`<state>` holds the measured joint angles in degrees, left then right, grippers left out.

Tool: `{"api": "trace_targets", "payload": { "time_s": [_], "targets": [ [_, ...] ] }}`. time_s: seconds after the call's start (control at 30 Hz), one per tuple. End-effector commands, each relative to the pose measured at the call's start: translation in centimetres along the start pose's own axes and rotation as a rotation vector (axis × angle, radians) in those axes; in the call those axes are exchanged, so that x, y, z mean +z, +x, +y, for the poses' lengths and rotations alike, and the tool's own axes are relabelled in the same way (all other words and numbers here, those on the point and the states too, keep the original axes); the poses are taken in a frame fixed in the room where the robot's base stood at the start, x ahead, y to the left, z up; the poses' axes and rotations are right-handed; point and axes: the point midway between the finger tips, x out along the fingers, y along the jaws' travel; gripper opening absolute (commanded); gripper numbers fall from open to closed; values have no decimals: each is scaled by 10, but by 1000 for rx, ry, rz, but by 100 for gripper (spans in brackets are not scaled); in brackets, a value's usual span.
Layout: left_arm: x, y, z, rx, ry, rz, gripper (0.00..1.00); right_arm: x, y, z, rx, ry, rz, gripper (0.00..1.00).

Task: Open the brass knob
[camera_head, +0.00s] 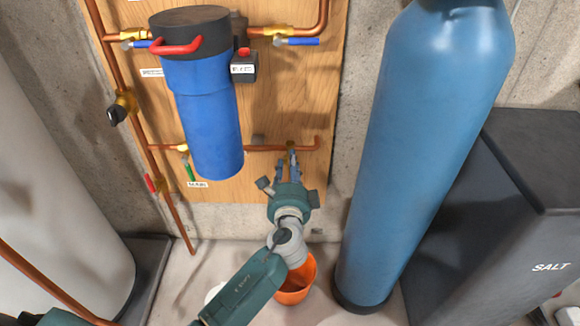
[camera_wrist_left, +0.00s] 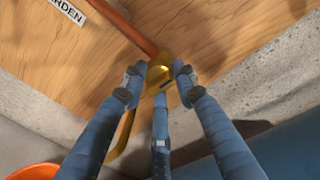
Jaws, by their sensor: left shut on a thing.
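The brass knob (camera_wrist_left: 160,78) sits at the end of a copper pipe on the wooden panel. In the head view the brass fitting (camera_head: 291,147) is small and partly hidden by my fingers. My left gripper (camera_head: 289,160) reaches up to it from below. In the left wrist view, the blue-grey fingers of the left gripper (camera_wrist_left: 160,82) close around the knob from both sides, with a third finger below. A curved yellow piece (camera_wrist_left: 126,135) hangs down from the fitting on the left. My right gripper is not in view.
A blue filter housing (camera_head: 206,110) hangs left of the knob. A tall blue tank (camera_head: 425,130) stands close on the right. An orange bucket (camera_head: 302,284) is on the floor below my left arm. A dark salt bin (camera_head: 500,235) is at the far right.

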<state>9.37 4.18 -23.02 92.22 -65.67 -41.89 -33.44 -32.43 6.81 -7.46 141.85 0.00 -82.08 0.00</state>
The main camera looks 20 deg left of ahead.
Motion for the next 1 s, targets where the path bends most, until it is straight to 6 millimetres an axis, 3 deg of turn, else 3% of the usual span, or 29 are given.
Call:
{"api": "trace_targets", "payload": {
  "time_s": [0.47,0.5,0.6,0.87,1.0],
  "targets": [
    [1,0,1,3,-15,-1,3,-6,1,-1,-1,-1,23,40],
    [1,0,1,3,-15,-1,31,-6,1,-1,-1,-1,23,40],
    [1,0,1,2,-14,0,48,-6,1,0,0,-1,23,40],
    [0,0,1,1,-14,0,48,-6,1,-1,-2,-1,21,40],
    [0,-10,1,2,-15,2,48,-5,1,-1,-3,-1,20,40]
  ]
}}
